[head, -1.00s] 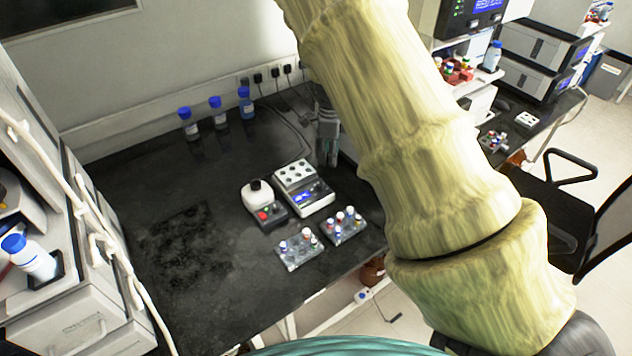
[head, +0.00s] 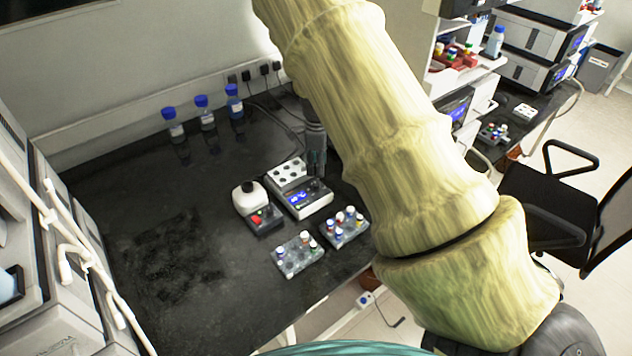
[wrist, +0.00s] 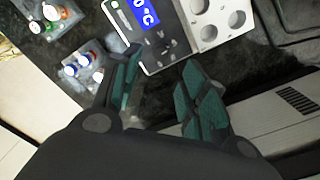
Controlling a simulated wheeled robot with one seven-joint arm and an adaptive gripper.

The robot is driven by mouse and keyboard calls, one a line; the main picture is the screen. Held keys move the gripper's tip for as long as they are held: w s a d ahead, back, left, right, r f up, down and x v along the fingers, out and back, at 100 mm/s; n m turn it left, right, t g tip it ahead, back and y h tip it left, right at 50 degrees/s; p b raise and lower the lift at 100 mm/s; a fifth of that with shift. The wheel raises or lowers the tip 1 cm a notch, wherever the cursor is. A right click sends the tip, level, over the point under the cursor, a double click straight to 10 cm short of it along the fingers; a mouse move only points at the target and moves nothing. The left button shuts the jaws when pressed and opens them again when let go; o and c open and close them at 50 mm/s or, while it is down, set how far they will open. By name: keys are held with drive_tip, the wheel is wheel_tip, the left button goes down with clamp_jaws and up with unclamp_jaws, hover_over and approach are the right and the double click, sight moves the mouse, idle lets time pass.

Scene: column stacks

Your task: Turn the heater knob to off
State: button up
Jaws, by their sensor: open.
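The heater (head: 310,206) is a white block with a dark front panel, a lit blue display and a white well plate at its back. In the wrist view it fills the top middle, with its display (wrist: 142,14) reading °C. A small dark knob (wrist: 163,44) shows on the panel beside the display; its exact setting is too small to read. My gripper (head: 317,172) is over the heater's right side in the head view, pointing down. In the wrist view my gripper (wrist: 158,76) has its two green fingers apart, with nothing between them, just short of the knob.
A white device with a red button (head: 257,216) stands left of the heater. Two vial racks (head: 299,256) (head: 345,228) sit in front. Several blue-capped bottles (head: 206,117) stand at the back wall. The left bench top (head: 150,200) is clear.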

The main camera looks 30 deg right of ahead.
sight(317, 183)
drive_tip(key=shift+f+p, duration=1.1)
drive_tip(key=shift+f, duration=3.15)
clamp_jaws()
